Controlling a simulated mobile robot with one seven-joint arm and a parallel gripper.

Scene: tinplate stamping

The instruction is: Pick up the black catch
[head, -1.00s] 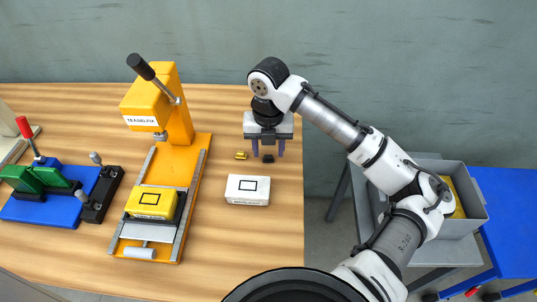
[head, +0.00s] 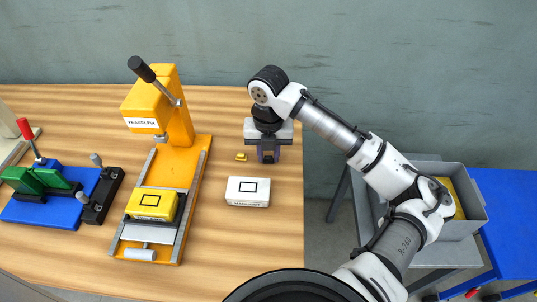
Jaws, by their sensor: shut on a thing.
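My gripper (head: 268,156) is at the table's right part, pointing down, with its two purplish fingers close together. It is shut on the black catch (head: 268,159), a small dark piece that shows between the fingertips, mostly hidden by them. The catch is at or just above the table top; I cannot tell which. A small gold-coloured piece (head: 241,156) lies on the table just left of the gripper.
A white box (head: 248,191) with a black rectangle mark lies in front of the gripper. The orange press (head: 170,150) holds a yellow box (head: 152,204). A blue fixture (head: 45,212) with green parts stands further left. A grey bin (head: 470,226) stands off the table at right.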

